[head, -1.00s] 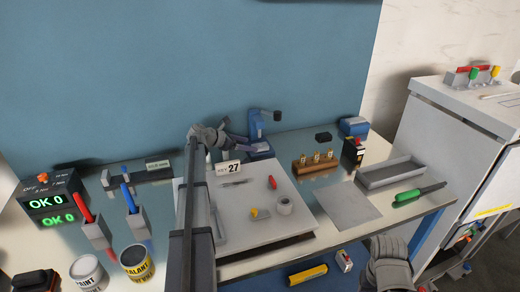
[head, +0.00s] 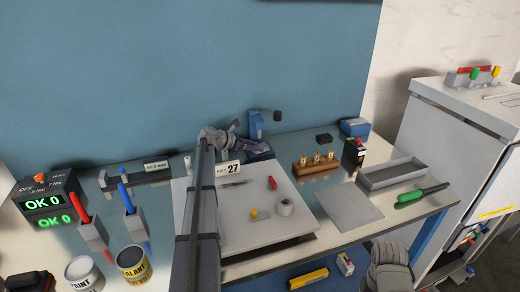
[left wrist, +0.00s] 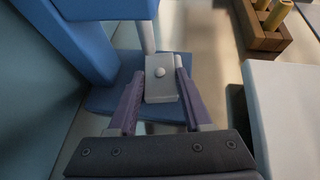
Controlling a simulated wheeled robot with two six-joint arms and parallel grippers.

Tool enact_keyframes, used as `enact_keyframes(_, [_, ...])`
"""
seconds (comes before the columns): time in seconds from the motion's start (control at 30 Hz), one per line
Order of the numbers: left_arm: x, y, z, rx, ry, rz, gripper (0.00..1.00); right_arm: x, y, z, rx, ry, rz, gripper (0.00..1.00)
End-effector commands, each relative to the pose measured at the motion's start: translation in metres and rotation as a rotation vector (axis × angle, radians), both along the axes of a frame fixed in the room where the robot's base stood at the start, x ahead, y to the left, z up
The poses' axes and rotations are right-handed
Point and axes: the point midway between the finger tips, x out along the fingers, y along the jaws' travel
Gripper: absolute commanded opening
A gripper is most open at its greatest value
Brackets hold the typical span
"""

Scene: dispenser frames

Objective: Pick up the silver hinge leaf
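The silver hinge leaf (left wrist: 162,88) is a small grey plate with a pale round pin head on it. In the left wrist view it lies on the blue base of the press (left wrist: 117,96), under the press's pale ram. My left gripper (left wrist: 160,78) has its purple fingers on either side of the leaf, with narrow gaps beside it near the leaf's near end. Contact at the fingertips is hard to tell. In the head view my left gripper (head: 252,147) is at the blue press (head: 256,124), and the leaf cannot be made out. My right gripper's fingers do not show.
A wooden block with brass pieces (head: 316,162) stands right of the press. A pale work board (head: 250,225) with small parts lies in front, with a "27" card (head: 228,169) at its back. A grey tray (head: 392,174) and green-handled screwdriver (head: 422,193) are at right.

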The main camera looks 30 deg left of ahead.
Motion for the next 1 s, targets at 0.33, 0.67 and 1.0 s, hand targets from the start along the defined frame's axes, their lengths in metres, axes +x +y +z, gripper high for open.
enact_keyframes(0.33, [0.0, 0.0, 0.0, 0.0, 0.0, 0.0, 0.01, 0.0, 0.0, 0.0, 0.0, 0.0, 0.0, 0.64])
enact_keyframes(0.67, [0.0, 0.0, 0.0, 0.0, 0.0, 0.0, 0.0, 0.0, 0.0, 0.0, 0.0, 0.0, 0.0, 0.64])
enact_keyframes(1.0, [-0.009, 0.005, 0.012, 0.0, 0.0, 0.002, 0.0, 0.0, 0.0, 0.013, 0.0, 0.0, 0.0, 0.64])
